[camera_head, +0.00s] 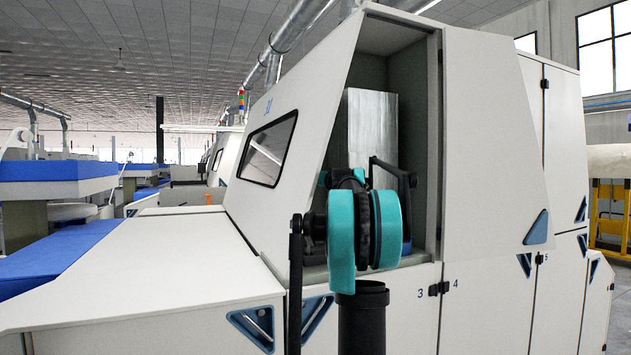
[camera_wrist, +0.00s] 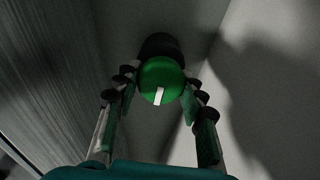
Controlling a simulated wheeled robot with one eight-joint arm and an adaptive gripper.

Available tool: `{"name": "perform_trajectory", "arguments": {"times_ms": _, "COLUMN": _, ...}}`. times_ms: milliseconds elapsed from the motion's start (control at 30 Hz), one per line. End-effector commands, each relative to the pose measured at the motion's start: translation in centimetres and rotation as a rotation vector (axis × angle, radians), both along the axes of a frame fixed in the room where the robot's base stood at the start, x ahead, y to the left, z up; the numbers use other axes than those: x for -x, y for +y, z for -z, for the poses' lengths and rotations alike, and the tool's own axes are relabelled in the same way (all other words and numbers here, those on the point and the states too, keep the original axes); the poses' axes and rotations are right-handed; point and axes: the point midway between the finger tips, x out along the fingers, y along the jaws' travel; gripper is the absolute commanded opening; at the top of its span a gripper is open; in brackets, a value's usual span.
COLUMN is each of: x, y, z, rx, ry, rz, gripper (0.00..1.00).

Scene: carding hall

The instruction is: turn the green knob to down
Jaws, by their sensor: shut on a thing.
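The green knob (camera_wrist: 161,76) shows in the middle of the wrist view, round, with a short white mark on its lower face. The mark runs nearly straight down the picture, its lower end leaning slightly left. My gripper (camera_wrist: 160,88) has one finger on each side of the knob and is shut on it. The exact contact at the fingertips is dark and hard to make out. In the head view the knob is hidden behind my teal and black arm.
A pale machine cabinet (camera_head: 485,130) stands in front of me with an open recess (camera_head: 405,75) that my arm reaches toward. A sloped panel with a dark window (camera_head: 268,150) is left of the recess. Blue-topped units (camera_head: 60,172) stand farther left.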

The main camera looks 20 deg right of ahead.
Motion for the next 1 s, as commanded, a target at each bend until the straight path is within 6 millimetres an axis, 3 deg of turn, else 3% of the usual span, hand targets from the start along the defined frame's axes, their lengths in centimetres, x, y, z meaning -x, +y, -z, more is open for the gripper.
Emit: {"name": "perform_trajectory", "arguments": {"times_ms": 1000, "x": 0.00, "y": -0.36, "z": 0.33, "rx": -0.919, "ry": 0.032, "rz": 0.000, "gripper": 0.11}}
